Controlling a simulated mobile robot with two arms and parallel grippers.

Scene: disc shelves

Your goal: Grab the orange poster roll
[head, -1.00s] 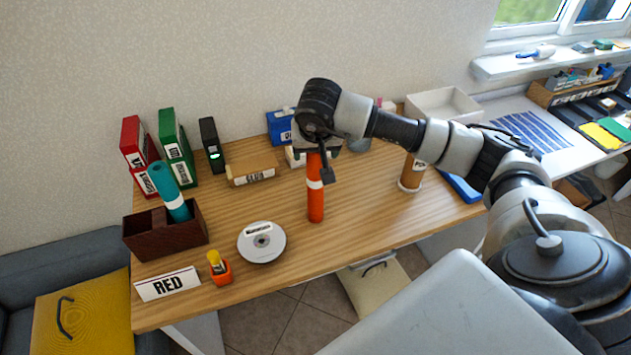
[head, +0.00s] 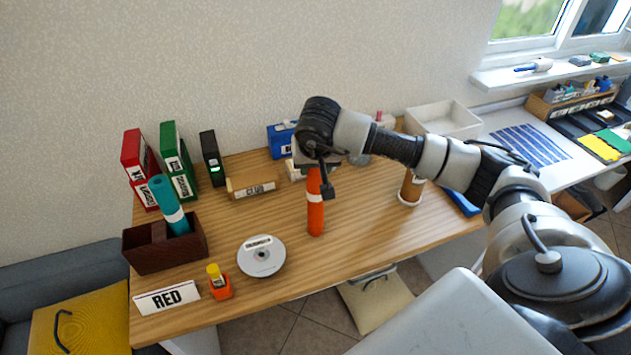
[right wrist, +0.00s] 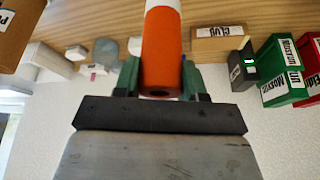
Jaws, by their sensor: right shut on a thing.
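The orange poster roll (head: 315,216) with a white band stands upright near the middle of the wooden table. My right gripper (head: 315,168) is over it from above and shut on its upper end. In the right wrist view the orange roll (right wrist: 163,50) lies between the two dark green fingers of my right gripper (right wrist: 160,78), its open end facing the palm. In the head view the roll's top is hidden by the gripper. I cannot tell whether its lower end touches the table. My left gripper is not in view.
A white disc (head: 261,257) lies left of the roll. A dark red box (head: 160,254) holds a teal roll (head: 168,200). A brown roll (head: 411,186) stands to the right. Binders (head: 178,165) stand at the back left.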

